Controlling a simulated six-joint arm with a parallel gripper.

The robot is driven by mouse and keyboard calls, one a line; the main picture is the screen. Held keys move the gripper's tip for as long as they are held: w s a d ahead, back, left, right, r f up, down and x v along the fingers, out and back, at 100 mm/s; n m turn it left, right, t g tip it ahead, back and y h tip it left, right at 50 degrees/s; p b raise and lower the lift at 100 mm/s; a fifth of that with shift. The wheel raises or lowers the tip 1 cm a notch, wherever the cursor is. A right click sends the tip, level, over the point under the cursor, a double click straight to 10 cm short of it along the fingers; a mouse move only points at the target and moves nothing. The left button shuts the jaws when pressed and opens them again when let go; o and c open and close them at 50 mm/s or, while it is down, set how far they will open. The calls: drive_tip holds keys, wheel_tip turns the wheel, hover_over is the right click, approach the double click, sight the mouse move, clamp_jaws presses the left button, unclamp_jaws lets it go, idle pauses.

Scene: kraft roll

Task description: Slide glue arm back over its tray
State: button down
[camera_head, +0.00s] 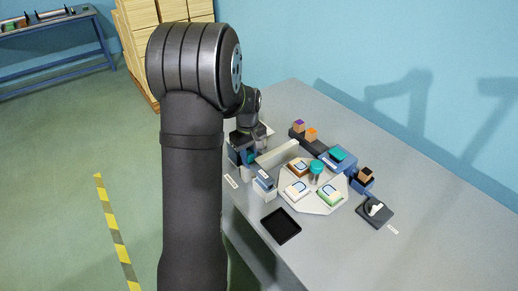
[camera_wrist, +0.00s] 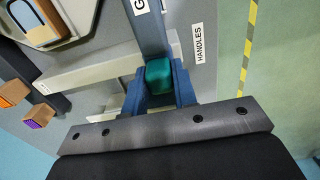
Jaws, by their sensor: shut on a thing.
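My gripper (camera_wrist: 159,88) has its blue fingers closed on both sides of a teal block (camera_wrist: 158,72), which looks like a handle. In the wrist view the block sits at the near end of a grey-blue bar (camera_wrist: 147,30) with a white label starting with "G", probably the glue arm. In the head view my gripper (camera_head: 241,150) is at the table's left side, partly hidden by my arm, with teal showing at the fingers. A labelled grey-blue block (camera_head: 265,181) stands just in front of it. A black square tray (camera_head: 281,226) lies apart, nearer the front; I cannot tell whose tray it is.
A pale wall (camera_head: 278,153) stands beside my gripper. Right of it is a pale plate (camera_head: 318,204) with several pads and a teal-topped post (camera_head: 316,168). Blocks with orange and purple tops stand behind. A "HANDLES" label (camera_wrist: 199,43) lies beside the bar.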

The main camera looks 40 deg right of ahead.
drive_tip(key=shift+a, duration=0.2)
drive_tip(key=c, duration=1.2)
unclamp_jaws()
drive_tip(key=shift+o, duration=0.2)
wheel_tip(320, 180, up, 17)
drive_tip(key=shift+r, duration=0.2)
drive_tip(key=shift+f, duration=0.1)
